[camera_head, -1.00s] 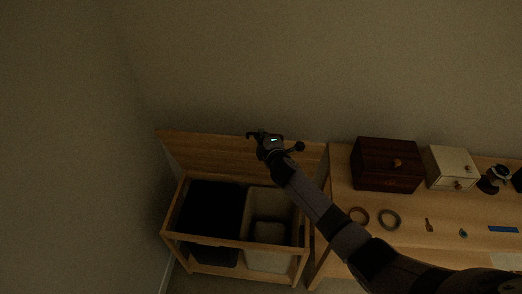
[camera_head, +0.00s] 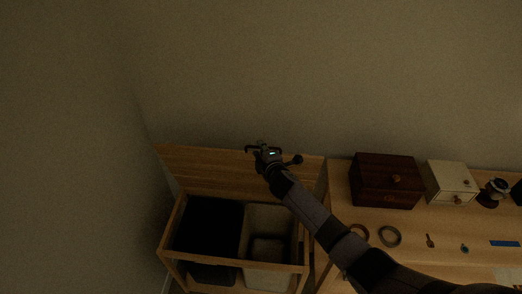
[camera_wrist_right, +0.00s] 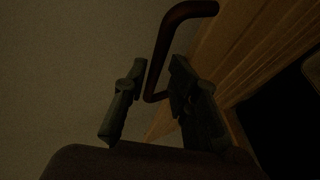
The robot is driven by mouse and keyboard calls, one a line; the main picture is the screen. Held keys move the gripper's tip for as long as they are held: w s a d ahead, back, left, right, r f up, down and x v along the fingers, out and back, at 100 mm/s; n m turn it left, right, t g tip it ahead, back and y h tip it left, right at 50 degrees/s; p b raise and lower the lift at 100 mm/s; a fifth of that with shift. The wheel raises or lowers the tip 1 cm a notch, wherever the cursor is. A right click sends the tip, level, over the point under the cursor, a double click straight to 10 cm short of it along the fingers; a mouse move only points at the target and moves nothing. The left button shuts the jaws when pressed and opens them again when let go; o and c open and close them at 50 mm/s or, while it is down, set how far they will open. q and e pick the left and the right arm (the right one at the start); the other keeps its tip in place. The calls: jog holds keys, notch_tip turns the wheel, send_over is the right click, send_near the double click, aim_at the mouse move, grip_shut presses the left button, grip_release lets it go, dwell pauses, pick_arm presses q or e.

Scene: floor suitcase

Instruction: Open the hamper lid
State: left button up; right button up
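The wooden hamper (camera_head: 240,262) stands on the floor at the lower left, with a dark bin (camera_head: 208,225) and a pale bin (camera_head: 268,222) inside. Its lid (camera_head: 205,167) is raised and stands steeply at the back near the wall, so the bins show from above. My right gripper (camera_head: 260,155) is at the lid's upper edge. In the right wrist view, a dark bent handle (camera_wrist_right: 162,45) runs between the parted fingers of this gripper (camera_wrist_right: 157,97). I cannot tell whether they touch it. My left gripper is not in view.
A wooden table (camera_head: 410,225) stands right of the hamper. It carries a dark box (camera_head: 384,183), a pale drawer box (camera_head: 447,182), rings (camera_head: 390,237) and small items. My right arm crosses above its left end. Walls stand behind and to the left.

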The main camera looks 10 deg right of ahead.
jog(key=shift+d, duration=0.1)
jog(key=shift+s, duration=0.15)
jog(key=v, duration=1.1)
jog(key=shift+s+r, duration=0.2)
jog(key=shift+s, duration=0.15)
